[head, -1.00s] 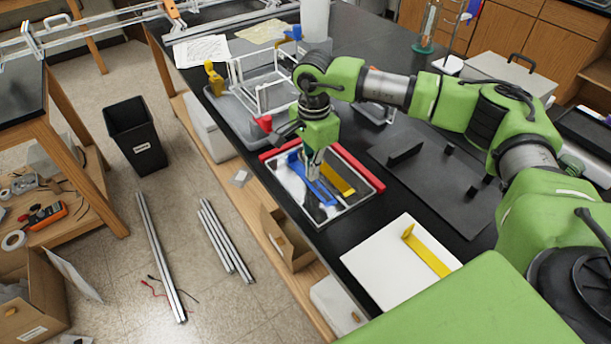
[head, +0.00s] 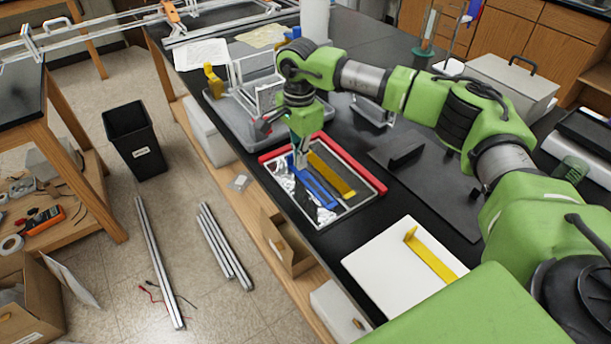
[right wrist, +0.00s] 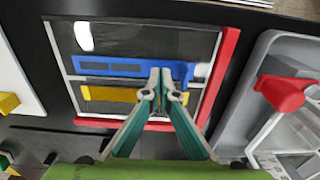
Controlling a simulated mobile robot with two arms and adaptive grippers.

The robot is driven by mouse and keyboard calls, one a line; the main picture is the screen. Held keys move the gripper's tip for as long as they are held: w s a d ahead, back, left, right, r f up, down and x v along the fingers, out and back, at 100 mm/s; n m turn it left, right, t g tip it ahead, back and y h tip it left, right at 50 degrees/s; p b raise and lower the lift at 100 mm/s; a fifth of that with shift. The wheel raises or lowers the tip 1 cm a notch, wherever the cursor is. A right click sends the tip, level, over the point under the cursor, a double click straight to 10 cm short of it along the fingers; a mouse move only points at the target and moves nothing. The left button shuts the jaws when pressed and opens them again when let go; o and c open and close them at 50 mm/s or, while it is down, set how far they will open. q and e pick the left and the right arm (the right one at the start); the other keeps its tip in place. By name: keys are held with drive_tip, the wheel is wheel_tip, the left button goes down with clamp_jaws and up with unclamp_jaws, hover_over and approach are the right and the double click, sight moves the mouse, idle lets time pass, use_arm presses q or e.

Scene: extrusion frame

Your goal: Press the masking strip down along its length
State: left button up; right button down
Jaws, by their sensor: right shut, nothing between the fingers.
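A long blue strip (head: 316,187) lies on a dark, shiny framed panel (head: 368,196). I take it for the masking strip, but cannot be sure. A yellow strip (head: 333,176) lies beside it. In the right wrist view the blue strip (right wrist: 112,67) runs across the panel, with a raised piece at its right end. My right gripper (head: 300,165) is shut and empty, pointing down at the strip's far end. Its fingertips (right wrist: 161,77) overlap the strip near that raised end; whether they touch is unclear. My left gripper is not in view.
A red L-shaped edge (head: 350,157) borders the panel. A grey tray (head: 232,108) with a white frame stands just beyond. A white board (head: 385,262) with a yellow angled piece (head: 430,255) lies nearer, and a dark plate (head: 440,195) lies right on the black bench.

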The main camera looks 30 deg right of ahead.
drive_tip(key=shift+f+b, duration=0.6)
drive_tip(key=shift+f, duration=0.3)
drive_tip(key=shift+s+f, duration=0.1)
idle(0.9)
drive_tip(key=shift+r+p, duration=0.35)
drive_tip(key=shift+r, duration=0.55)
